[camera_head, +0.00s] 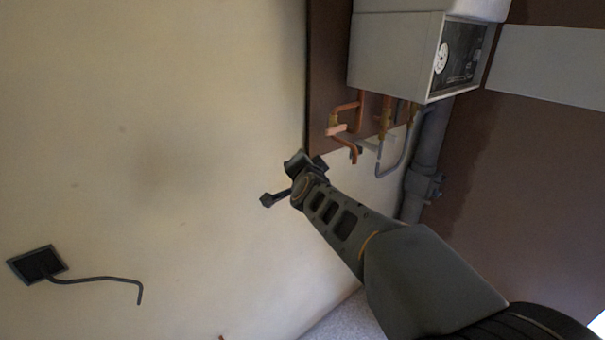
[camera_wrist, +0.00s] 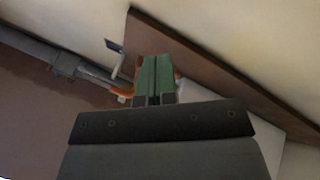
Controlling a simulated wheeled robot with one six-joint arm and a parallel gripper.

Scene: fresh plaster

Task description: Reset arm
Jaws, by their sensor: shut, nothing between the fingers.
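My arm reaches up from the lower right in the head view, and my gripper (camera_head: 268,200) is at its end, in front of the pale plaster wall (camera_head: 150,140). In the wrist view my gripper (camera_wrist: 155,62) shows two green fingers side by side, shut with nothing between them. The gripper appears apart from the wall and from the pipes, though the exact distance is hard to tell.
A white boiler (camera_head: 395,50) with a dial panel hangs at the upper right. Copper pipes (camera_head: 358,118) come out below it, beside a thick grey pipe (camera_head: 425,150). A dark wall box (camera_head: 37,264) with a bent cable (camera_head: 100,279) is at lower left. The wall's middle left is clear.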

